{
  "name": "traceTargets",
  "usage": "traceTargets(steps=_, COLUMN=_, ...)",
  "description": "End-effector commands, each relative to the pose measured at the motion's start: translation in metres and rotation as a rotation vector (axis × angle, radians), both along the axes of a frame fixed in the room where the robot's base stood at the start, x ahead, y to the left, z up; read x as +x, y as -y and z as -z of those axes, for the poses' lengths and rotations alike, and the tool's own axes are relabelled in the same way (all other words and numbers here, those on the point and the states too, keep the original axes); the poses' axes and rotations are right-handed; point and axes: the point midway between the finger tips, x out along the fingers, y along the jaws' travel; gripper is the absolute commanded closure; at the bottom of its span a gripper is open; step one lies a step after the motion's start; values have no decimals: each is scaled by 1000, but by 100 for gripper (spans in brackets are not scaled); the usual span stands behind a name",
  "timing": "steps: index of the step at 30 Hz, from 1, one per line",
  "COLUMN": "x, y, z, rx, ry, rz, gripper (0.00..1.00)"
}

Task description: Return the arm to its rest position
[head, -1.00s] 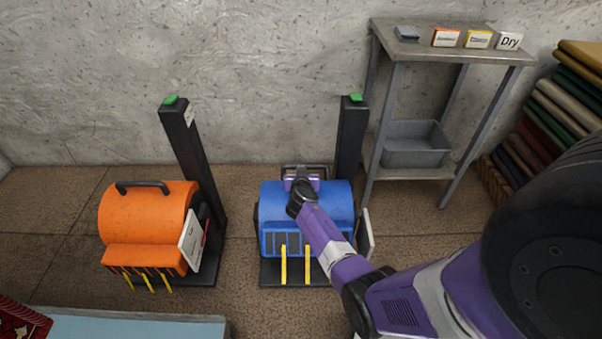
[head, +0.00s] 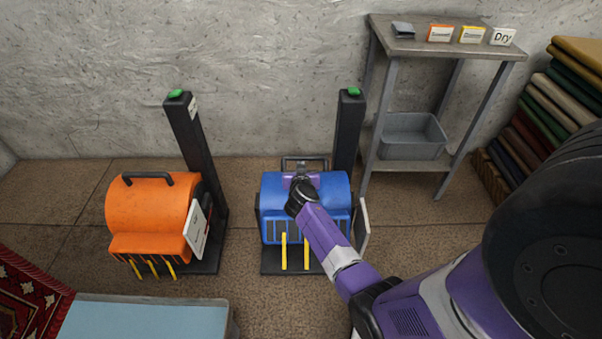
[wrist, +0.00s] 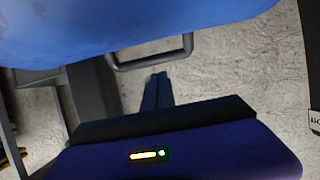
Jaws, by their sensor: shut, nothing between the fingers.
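My purple arm reaches in from the lower right of the head view. My gripper (head: 301,180) is over the top of the blue scrubber (head: 333,190), close to its dark handle (head: 305,160). In the wrist view the gripper's narrow fingers (wrist: 158,78) are together with nothing between them. The blue scrubber's body (wrist: 150,25) fills the top of that view. Its handle (wrist: 152,62) shows beside the fingertips, with a gap in the picture. Whether the gripper touches the scrubber's body cannot be told. The arm hides part of the scrubber's front.
An orange scrubber (head: 150,215) stands at the left by a black post (head: 195,145). A second post (head: 347,130) is behind the blue one. A grey metal table (head: 445,42) with small boxes and folded rugs (head: 570,90) are at right. A pale blue platform (head: 150,318) and red rug (head: 25,295) are in front.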

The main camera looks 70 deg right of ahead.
Motion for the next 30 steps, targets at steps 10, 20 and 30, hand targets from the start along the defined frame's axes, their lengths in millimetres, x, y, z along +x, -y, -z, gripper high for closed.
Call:
traceTargets(steps=10, x=-18, y=-46, z=-27, rx=1, ry=-1, rz=-3, gripper=100)
traceTargets(steps=20, x=-23, y=-57, z=-33, rx=1, ry=-2, rz=0, gripper=100)
traceTargets(steps=30, x=-9, y=-60, z=-42, rx=-45, ry=-46, rz=-88, gripper=100)
